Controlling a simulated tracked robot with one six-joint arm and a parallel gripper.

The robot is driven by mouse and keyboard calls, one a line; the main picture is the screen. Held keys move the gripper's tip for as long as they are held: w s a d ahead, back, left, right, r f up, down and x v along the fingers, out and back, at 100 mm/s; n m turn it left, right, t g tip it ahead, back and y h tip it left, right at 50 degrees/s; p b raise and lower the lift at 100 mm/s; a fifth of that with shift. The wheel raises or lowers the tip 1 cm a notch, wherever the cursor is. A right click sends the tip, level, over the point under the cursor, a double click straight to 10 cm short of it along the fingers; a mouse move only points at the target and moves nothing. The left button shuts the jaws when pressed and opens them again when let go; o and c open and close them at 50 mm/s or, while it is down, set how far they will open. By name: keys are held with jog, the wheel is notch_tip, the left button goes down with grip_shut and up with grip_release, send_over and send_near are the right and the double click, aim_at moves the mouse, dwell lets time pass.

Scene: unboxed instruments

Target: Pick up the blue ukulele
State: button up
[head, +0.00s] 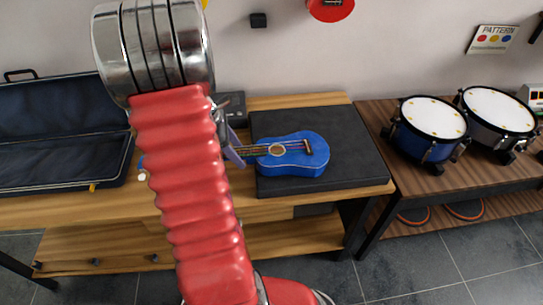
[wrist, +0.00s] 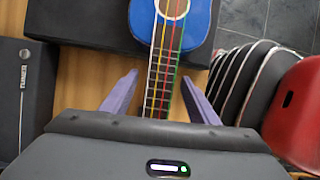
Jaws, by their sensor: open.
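The blue ukulele (head: 302,155) lies on its back on a dark mat (head: 345,130) on the wooden table, its neck pointing left behind my arm in the head view. In the wrist view the ukulele body (wrist: 190,22) is at the top and its neck with coloured strings runs down between my fingers. My gripper (wrist: 160,98) is open, with one purple finger on each side of the neck and gaps showing on both sides. In the head view a purple finger (head: 234,150) shows beside the neck. The ukulele's head is hidden.
An open dark case (head: 60,135) lies on the table at left. A black box (wrist: 25,95) is left of my gripper in the wrist view. A blue drum (head: 430,120) and a dark drum (head: 497,110) stand on a separate table at right.

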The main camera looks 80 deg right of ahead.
aim_at(238, 152)
jog(key=shift+s+f, duration=0.15)
jog(key=shift+f, duration=0.2)
jog(key=shift+c, duration=0.2)
jog(key=c, duration=1.2)
jog(key=shift+r, duration=0.1)
notch_tip(238, 152, up, 10)
dwell(0.7)
